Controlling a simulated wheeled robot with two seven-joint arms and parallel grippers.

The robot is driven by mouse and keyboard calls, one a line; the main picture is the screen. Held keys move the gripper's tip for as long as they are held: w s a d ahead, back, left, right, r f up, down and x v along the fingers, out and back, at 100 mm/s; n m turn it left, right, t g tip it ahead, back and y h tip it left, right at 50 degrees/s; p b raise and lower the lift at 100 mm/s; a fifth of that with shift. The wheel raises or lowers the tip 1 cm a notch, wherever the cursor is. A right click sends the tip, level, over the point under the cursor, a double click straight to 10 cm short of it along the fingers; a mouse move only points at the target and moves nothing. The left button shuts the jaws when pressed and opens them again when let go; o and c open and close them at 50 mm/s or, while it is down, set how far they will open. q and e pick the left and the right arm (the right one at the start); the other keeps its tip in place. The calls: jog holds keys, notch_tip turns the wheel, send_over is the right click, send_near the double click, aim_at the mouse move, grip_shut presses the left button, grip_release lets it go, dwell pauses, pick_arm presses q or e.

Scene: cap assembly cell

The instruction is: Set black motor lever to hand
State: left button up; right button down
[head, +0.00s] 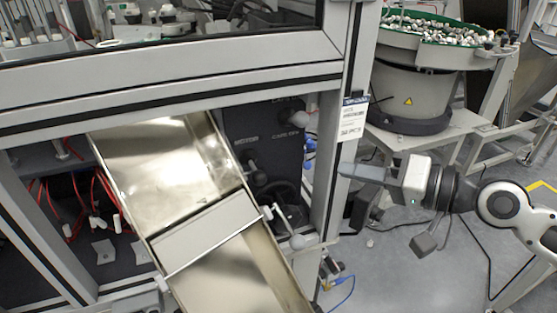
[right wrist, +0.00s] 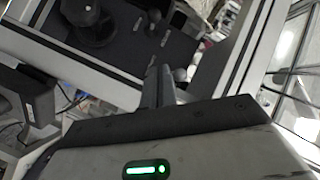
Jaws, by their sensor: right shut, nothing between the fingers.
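A black motor panel (head: 265,140) with white lettering, part of it reading MOTOR, stands inside the machine frame, right of the metal chute. A dark knob or lever (head: 259,178) sticks out below that lettering; its setting is too small to read. A grey-knobbed lever (head: 299,118) is at the panel's upper right. My right gripper (head: 345,169) is shut and empty, right of the panel near the frame post and apart from the levers. In the right wrist view its fingers (right wrist: 159,82) point towards a dark panel (right wrist: 135,42) with small levers. My left gripper is out of view.
A shiny metal chute (head: 165,180) slopes down at the centre left. The frame post (head: 338,135) stands between panel and right gripper. A bowl feeder (head: 415,85) with many small parts is behind. Open floor (head: 400,270) lies at the lower right.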

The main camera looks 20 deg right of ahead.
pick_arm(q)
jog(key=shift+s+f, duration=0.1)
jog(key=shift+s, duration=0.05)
pick_arm(e)
jog(key=shift+s, duration=0.1)
jog(key=p, duration=0.4)
send_near(254, 170)
notch_tip(254, 170, up, 2)
jog(key=w+d, duration=0.2)
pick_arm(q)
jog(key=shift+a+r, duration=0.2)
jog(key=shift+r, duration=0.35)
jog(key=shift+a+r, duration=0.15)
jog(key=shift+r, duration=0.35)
pick_arm(e)
jog(key=a+f, duration=0.1)
jog(key=a, duration=0.1)
jog(key=w+a+f, duration=0.1)
jog(key=a, duration=0.1)
jog(key=shift+w+f, duration=0.15)
jog(key=shift+f, duration=0.05)
pick_arm(q)
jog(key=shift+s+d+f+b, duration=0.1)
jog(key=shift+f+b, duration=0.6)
jog(key=shift+b, duration=0.15)
pick_arm(e)
jog(key=shift+f+t, duration=0.3)
jog(key=shift+f, duration=0.1)
